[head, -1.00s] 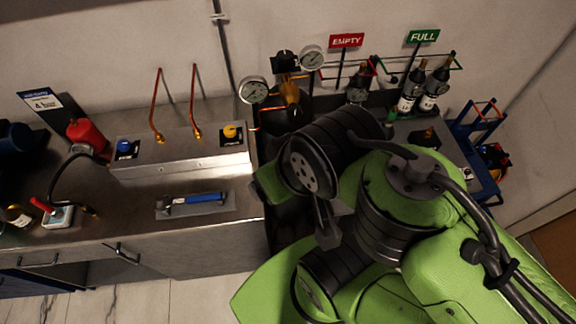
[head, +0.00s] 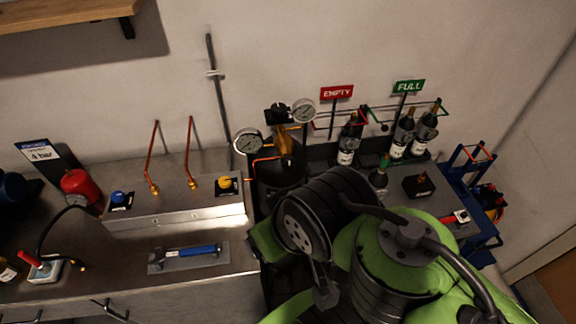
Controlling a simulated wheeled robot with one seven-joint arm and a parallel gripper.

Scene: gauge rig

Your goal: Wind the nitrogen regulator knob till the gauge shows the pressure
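The regulator (head: 284,140) is a brass body on top of a dark cylinder (head: 278,178), by the wall right of the steel bench. A black knob (head: 278,113) sits at its top. It carries two round white gauges, a left one (head: 248,141) and a right one (head: 303,111); their readings are too small to tell. A card (head: 40,153) at the far left reads 4 bar. My green and black arm (head: 340,220) is in front of and below the regulator, apart from the knob in the picture. My gripper's fingers cannot be made out.
Bottles (head: 402,135) stand at the right by the EMPTY and FULL signs. A wooden shelf (head: 70,14) is upper left.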

